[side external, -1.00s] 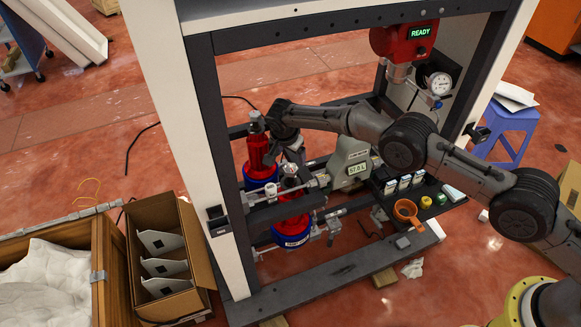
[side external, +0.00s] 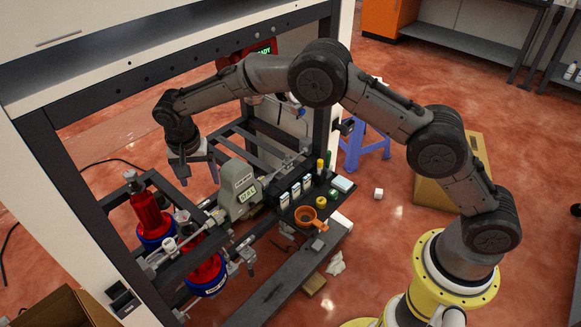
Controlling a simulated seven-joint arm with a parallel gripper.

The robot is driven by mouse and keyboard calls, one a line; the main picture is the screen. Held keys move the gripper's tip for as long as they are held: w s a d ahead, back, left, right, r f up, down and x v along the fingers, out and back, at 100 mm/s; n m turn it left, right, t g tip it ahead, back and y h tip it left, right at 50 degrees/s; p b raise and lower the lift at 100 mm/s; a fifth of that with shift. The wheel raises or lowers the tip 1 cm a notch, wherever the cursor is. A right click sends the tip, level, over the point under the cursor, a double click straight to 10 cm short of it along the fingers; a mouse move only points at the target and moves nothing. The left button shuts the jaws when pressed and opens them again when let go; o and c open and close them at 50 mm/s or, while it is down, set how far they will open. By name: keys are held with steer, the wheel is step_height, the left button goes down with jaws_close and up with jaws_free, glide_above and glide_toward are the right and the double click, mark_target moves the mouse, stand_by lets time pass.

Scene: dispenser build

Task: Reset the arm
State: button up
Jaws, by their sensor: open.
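My gripper (side external: 188,172) hangs at the end of my raised arm, inside the dark frame (side external: 60,165) of the dispenser. Its fingers point down and are apart, with nothing seen between them. It is above and to the right of a red bottle with a blue base (side external: 147,213) and to the left of the grey dispenser unit (side external: 238,188) with a small display. A second red bottle with a blue base (side external: 206,272) stands lower, partly hidden by the frame bars and fittings. My gripper looks clear of both bottles.
A black tray (side external: 322,203) with small boxes and an orange funnel cup (side external: 306,215) lies right of the dispenser unit. A red unit with a READY display (side external: 262,50) is partly behind my arm. A blue stool (side external: 365,145) and a cardboard box (side external: 447,190) stand right.

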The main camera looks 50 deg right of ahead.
steer(key=s+d+r+n+t+y, duration=0.1)
steer(key=s+d+r+n, duration=0.1)
steer(key=s+d+r, duration=0.6)
steer(key=s+d+r+n, duration=0.2)
steer(key=s+d+r, duration=0.2)
steer(key=s+r, duration=0.65)
steer(key=s+d+n+t, duration=0.1)
steer(key=s+d+n, duration=0.1)
steer(key=s, duration=0.8)
steer(key=s+d+n+t, duration=0.2)
steer(key=s+d, duration=0.3)
steer(key=s, duration=0.6)
steer(key=shift+r+n+y, duration=0.3)
steer(key=shift+r, duration=0.05)
steer(key=shift+d, duration=0.1)
